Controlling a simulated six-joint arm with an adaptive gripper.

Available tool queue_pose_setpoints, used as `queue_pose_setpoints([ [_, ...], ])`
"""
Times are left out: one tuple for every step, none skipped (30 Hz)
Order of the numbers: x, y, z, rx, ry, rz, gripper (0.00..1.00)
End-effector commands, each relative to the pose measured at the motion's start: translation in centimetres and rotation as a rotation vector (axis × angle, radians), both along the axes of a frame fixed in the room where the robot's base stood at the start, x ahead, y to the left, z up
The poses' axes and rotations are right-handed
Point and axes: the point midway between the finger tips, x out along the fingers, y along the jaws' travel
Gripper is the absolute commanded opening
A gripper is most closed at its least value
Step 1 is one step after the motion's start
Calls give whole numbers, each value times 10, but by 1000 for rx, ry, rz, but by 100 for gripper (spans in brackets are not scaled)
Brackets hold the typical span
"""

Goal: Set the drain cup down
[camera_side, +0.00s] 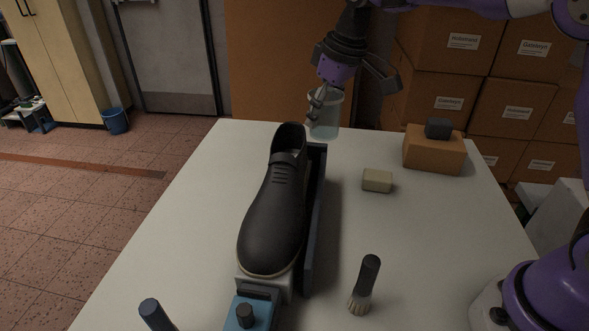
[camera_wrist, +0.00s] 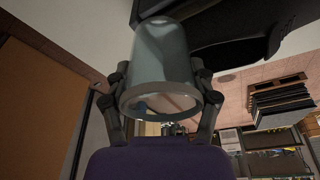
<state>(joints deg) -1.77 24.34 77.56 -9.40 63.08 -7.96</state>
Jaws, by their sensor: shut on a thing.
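The drain cup (camera_side: 324,116) is a clear, pale blue-green cup. In the side view it is upright just behind the black shoe's heel end, near the table's far edge, and appears held above the tabletop. My gripper (camera_side: 318,100) is shut on the cup. In the wrist view the cup (camera_wrist: 164,62) fills the middle, with a finger of my gripper (camera_wrist: 160,100) on each side of its wall. The cup's underside and any gap to the table are hard to judge.
The black shoe (camera_side: 272,215) sits beside a dark blue rail (camera_side: 315,220).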

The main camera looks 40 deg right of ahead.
Motion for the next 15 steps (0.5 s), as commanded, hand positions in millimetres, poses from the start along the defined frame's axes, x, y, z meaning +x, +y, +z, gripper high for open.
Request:
queue_pose_setpoints([
  [13,-17,-6,0,3,-43,30],
  [21,-26,-8,2,2,-69,30],
  [30,-40,-12,3,2,-103,30],
  [37,-50,-15,4,1,-128,30],
  [42,-61,-19,4,1,-151,30],
  [49,-74,-23,5,0,-181,30],
  [53,-84,-27,5,-1,-202,30],
  [56,-92,-29,6,-2,-220,30],
  [60,-102,-32,6,-3,-241,30],
  [62,-108,-34,6,-4,-255,30],
  [64,-113,-36,6,-4,-264,30],
  [65,-118,-39,7,-5,-275,30],
  [66,-121,-41,6,-5,-282,30],
  [66,-123,-45,7,-4,-287,30],
  [67,-124,-51,8,-2,-290,30],
])
